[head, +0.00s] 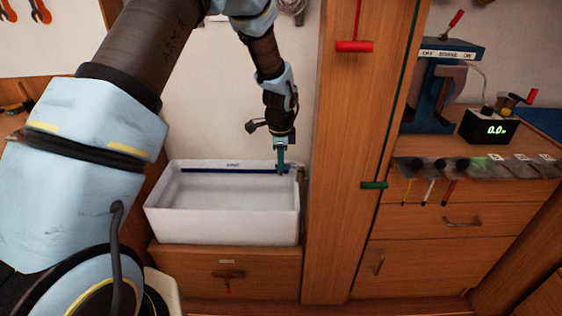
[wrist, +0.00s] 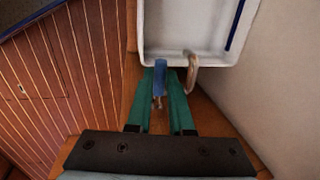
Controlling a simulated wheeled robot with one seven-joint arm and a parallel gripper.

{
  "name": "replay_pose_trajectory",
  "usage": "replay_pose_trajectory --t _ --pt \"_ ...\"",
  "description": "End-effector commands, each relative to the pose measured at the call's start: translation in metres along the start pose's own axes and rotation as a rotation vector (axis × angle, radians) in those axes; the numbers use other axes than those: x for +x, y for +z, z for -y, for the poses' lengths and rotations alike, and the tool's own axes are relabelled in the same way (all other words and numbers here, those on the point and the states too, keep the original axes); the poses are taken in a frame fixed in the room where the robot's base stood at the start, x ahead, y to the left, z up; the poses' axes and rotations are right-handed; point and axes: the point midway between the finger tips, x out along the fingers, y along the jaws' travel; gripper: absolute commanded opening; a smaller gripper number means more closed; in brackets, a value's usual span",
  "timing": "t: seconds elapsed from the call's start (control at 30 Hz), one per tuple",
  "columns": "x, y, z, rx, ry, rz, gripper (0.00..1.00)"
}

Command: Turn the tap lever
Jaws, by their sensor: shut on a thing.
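The white sink (head: 222,212) stands on a wooden cabinet in the head view. Its corner (wrist: 158,53) shows at the top of the wrist view. My gripper (head: 281,168) points down at the sink's back right corner. In the wrist view my gripper (wrist: 163,82) has its green fingers closed around the blue tap lever (wrist: 160,76). The curved, tan tap spout (wrist: 192,72) rises just right of the fingers and reaches over the sink's edge. In the head view my gripper largely hides the tap.
A wooden post (head: 338,200) stands close right of the sink, with a red handle (head: 354,46) and a green handle (head: 374,185) on lines. A plain wall (wrist: 280,90) is close on the right in the wrist view. A bench with a digital display (head: 489,128) is farther right.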

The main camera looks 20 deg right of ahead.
Motion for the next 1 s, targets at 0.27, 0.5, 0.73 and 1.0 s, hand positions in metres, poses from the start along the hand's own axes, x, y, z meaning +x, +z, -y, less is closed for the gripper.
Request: replay_pose_trajectory --t 0.27,0.5,0.73,1.0 --pt "0.0 0.0 0.001 0.0 -0.002 0.0 0.49" --pt "-0.001 0.0 0.001 -0.001 -0.002 0.0 0.49" --pt "-0.022 0.0 0.001 -0.001 -0.005 -0.002 0.49" --pt "-0.075 0.0 0.001 -0.002 -0.006 -0.001 0.49"
